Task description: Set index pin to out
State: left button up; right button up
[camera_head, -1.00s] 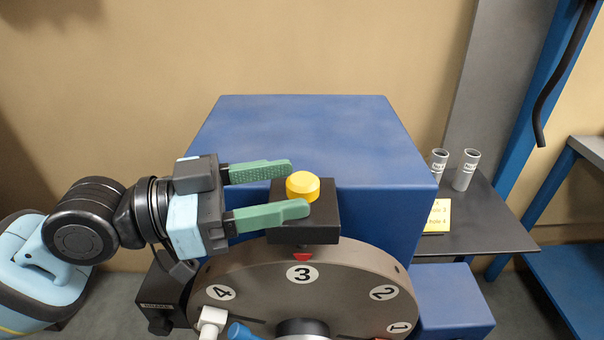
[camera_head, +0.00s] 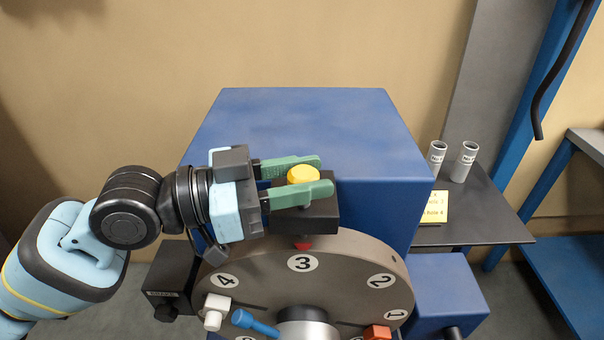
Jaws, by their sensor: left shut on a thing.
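The index pin's yellow knob (camera_head: 303,175) stands on a black block (camera_head: 318,217) above the grey numbered wheel (camera_head: 345,262). My left gripper (camera_head: 306,178) comes in from the left, with its green fingers on the far and near sides of the knob. It is shut on the knob, and the near finger hides part of it. A red pointer (camera_head: 303,244) under the block is at the number 3 on the wheel. My right gripper is out of view.
A large blue housing (camera_head: 310,115) stands behind the wheel. A white knob (camera_head: 215,311), a blue handle (camera_head: 255,323) and an orange block (camera_head: 377,332) are on the wheel's lower part. A dark side table (camera_head: 485,215) at right holds two grey cups (camera_head: 464,162) and a yellow card (camera_head: 433,207).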

aim_at(302, 172)
pick_arm(q)
jog(key=shift+r, duration=0.1)
grip_shut()
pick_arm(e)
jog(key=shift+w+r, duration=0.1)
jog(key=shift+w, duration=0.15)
pick_arm(q)
notch_tip(302, 172, up, 3)
jog(key=shift+f+p, duration=0.1)
jog(key=shift+p, duration=0.55)
jog(key=o, duration=1.1)
grip_release()
jog(key=shift+f, duration=0.1)
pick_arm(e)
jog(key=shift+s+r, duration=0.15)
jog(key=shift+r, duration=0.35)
pick_arm(q)
jog(key=shift+a, duration=0.15)
